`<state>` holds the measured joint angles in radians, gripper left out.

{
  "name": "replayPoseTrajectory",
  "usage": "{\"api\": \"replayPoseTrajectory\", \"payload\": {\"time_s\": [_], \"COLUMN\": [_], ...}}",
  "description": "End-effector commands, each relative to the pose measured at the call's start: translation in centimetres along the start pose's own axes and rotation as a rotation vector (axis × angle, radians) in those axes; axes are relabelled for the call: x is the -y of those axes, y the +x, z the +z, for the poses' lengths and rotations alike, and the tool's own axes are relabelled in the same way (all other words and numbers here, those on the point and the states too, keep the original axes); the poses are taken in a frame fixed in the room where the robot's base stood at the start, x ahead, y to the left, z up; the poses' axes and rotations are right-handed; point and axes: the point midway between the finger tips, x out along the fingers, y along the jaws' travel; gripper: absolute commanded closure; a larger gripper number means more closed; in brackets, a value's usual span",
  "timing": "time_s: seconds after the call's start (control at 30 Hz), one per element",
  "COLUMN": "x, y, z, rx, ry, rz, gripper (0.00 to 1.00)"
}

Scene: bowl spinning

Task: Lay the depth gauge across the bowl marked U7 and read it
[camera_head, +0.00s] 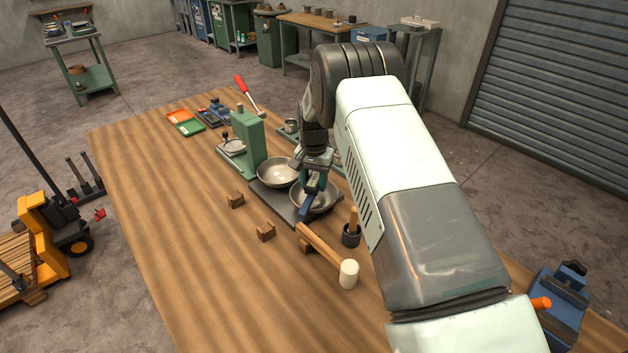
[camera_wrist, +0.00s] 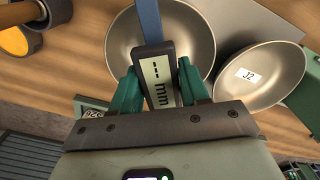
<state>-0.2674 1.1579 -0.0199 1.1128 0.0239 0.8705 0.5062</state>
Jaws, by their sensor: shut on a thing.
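My gripper (camera_wrist: 158,92) is shut on the depth gauge (camera_wrist: 159,72), whose display shows dashes and "mm" and whose blue bar points away. In the head view my gripper (camera_head: 317,178) holds the gauge (camera_head: 305,210) over the right-hand metal bowl (camera_head: 328,201). In the wrist view the gauge covers the middle of this bowl (camera_wrist: 197,35), and I see no marking on it. I cannot tell whether the gauge touches the rim. The other bowl (camera_wrist: 272,92) carries a white label reading "J2"; it sits to the left in the head view (camera_head: 266,176).
The bowls stand on a dark plate (camera_head: 270,199) beside a green press (camera_head: 249,140). A white-headed mallet (camera_head: 348,274), a dark cup (camera_head: 351,236) and small wooden blocks (camera_head: 265,232) lie nearby. Orange and green trays (camera_head: 187,127) are farther back. The table's left front is clear.

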Motion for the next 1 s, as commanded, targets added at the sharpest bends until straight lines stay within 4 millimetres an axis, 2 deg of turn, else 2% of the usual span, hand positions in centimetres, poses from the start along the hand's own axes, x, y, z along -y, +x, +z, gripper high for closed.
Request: {"api": "replayPoseTrajectory", "payload": {"time_s": [0.07,0.1,0.27,0.53,0.63,0.77,1.0], "x": [0.0,0.0,0.0,0.0,0.0,0.0,0.0], "y": [-0.1,-0.1,-0.1,0.0,-0.6,-2.5,-7.4], "z": [0.0,0.0,0.0,0.0,0.0,-0.1,-0.1], "rx": [-0.001,-0.001,-0.001,0.001,-0.001,-0.003,-0.004], "ry": [0.000,0.000,0.000,0.000,0.000,0.000,0.000], "rz": [-0.001,-0.001,0.000,0.000,-0.001,-0.001,-0.002], "gripper": [1.00,0.51,0.26,0.25,0.25,0.25,0.25]}}
